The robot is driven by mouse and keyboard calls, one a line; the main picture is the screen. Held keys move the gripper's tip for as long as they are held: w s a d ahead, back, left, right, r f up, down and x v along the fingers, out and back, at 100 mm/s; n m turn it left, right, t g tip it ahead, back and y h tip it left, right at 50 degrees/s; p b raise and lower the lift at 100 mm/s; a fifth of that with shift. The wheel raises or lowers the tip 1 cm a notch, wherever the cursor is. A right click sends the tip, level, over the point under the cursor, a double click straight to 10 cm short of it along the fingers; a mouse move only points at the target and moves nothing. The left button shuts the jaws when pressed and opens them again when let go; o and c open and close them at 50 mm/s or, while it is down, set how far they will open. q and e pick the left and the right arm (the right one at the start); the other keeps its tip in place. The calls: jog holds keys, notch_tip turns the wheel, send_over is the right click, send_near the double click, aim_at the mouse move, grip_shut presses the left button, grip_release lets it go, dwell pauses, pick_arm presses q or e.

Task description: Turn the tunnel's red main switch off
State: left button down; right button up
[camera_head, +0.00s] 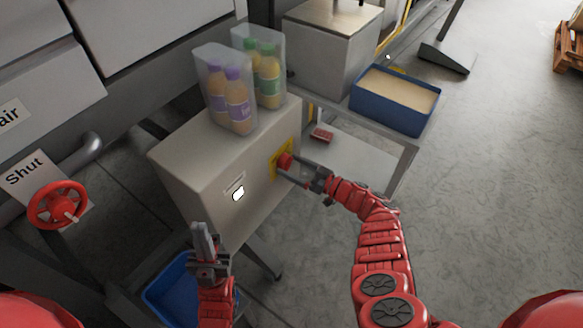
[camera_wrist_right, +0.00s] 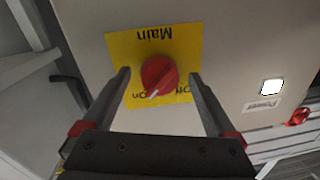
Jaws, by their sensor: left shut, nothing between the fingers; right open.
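The red main switch (camera_head: 285,161) is a round knob on a yellow plate (camera_wrist_right: 125,45) marked Main, On and Off, on the side of a beige box (camera_head: 190,150). In the right wrist view the knob (camera_wrist_right: 160,72) fills the middle; the lettering is upside down. Its white pointer points down and slightly left, nearer the On word. My right gripper (camera_head: 300,167) is open at the switch, its fingers (camera_wrist_right: 159,74) on either side of the knob with gaps visible. My left gripper (camera_head: 203,238) is shut and empty, in front of the box, away from the switch.
A white Power light (camera_wrist_right: 271,86) glows on the box. Bottle packs (camera_head: 227,90) stand on top. A red handwheel (camera_head: 57,205) by a Shut sign is at left. A blue bin (camera_head: 165,298) lies below; a blue tray (camera_head: 385,111) is at back right.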

jog(key=shift+w+a, duration=0.1)
jog(key=shift+a, duration=0.1)
jog(key=c, duration=1.4)
jog(key=shift+o, duration=0.2)
